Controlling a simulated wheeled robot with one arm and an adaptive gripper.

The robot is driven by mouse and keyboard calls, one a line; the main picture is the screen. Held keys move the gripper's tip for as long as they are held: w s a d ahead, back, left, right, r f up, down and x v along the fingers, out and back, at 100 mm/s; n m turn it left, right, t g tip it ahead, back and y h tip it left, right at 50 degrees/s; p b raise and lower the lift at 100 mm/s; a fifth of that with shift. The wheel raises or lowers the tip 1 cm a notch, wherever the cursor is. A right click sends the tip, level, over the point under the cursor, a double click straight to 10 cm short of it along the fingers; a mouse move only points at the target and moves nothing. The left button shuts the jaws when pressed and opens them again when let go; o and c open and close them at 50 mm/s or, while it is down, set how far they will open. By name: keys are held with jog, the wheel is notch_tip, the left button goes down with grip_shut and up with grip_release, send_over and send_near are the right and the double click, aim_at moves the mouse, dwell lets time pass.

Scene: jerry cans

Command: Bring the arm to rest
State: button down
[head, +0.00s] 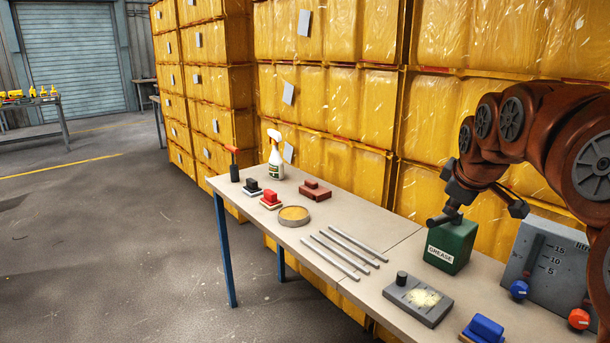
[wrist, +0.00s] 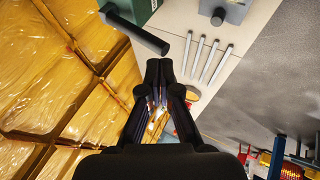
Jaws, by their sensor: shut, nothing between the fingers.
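My gripper (wrist: 159,72) is shut and empty, its two black fingertips close together in the wrist view. In the head view my gripper (head: 449,172) hangs at the end of the bent red-brown arm, above the back of the bench (head: 350,222). The green can labelled GREASE (head: 446,252) stands below it, with a black cylindrical spout (head: 444,216). The spout also shows in the wrist view (wrist: 137,32), apart from the fingers in that picture.
Stacked yellow wrapped bales (head: 325,90) rise behind the bench. Several grey rods (head: 340,250), a round tin (head: 294,214), a spray bottle (head: 276,158) and a grey block (head: 418,300) stand on it.

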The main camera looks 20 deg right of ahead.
jog(key=s+a+f+m+g+y, duration=0.1)
jog(key=s+a+f+g, duration=0.15)
jog(key=a+f, duration=0.45)
jog(key=s+a+f+g+y, duration=0.15)
jog(key=s+a+f, duration=0.25)
jog(key=a, duration=0.7)
jog(key=s+a+f+m+g, duration=0.2)
jog(key=s+a+f, duration=0.3)
jog(key=s, duration=0.5)
jog(key=s+a+f+m+g, duration=0.25)
jog(key=s+a+f, duration=0.35)
jog(key=s, duration=0.4)
jog(key=s+d+p+v, duration=0.1)
jog(key=s+p+v, duration=0.1)
jog(key=p+v, duration=1.1)
jog(key=shift+r+t+y, duration=0.35)
jog(key=shift+r+y, duration=0.1)
jog(key=shift+r, duration=0.45)
